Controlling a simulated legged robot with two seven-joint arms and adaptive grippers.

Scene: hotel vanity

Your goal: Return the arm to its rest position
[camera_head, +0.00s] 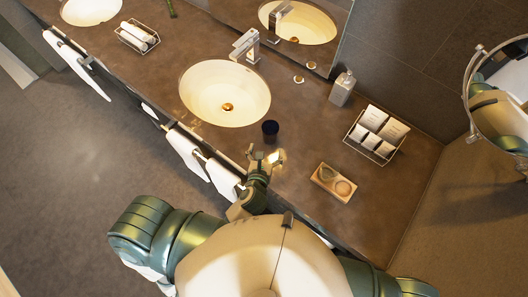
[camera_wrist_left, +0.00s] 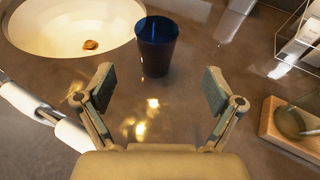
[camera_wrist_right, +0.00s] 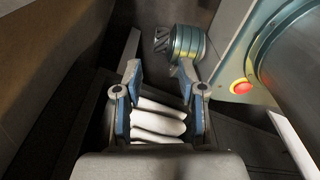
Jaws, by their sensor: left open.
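My left gripper (camera_head: 266,158) is over the vanity counter (camera_head: 300,150), at its front edge. In the left wrist view its two fingers (camera_wrist_left: 160,88) are spread wide with nothing between them. A dark blue cup (camera_head: 270,128) stands upright on the counter, just beyond and apart from the fingers; it also shows in the left wrist view (camera_wrist_left: 157,48). My right gripper (camera_wrist_right: 159,70) shows only in its wrist view, low beside my body. Its fingers are apart, with white rolls (camera_wrist_right: 157,120) seen behind the gap; contact with them does not show.
A round basin (camera_head: 225,93) with a faucet (camera_head: 246,45) lies beyond the cup. A wooden tray (camera_head: 333,183), a wire basket of packets (camera_head: 376,134) and a soap dispenser (camera_head: 342,88) stand to the right. White towels (camera_head: 187,152) hang along the counter's front.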

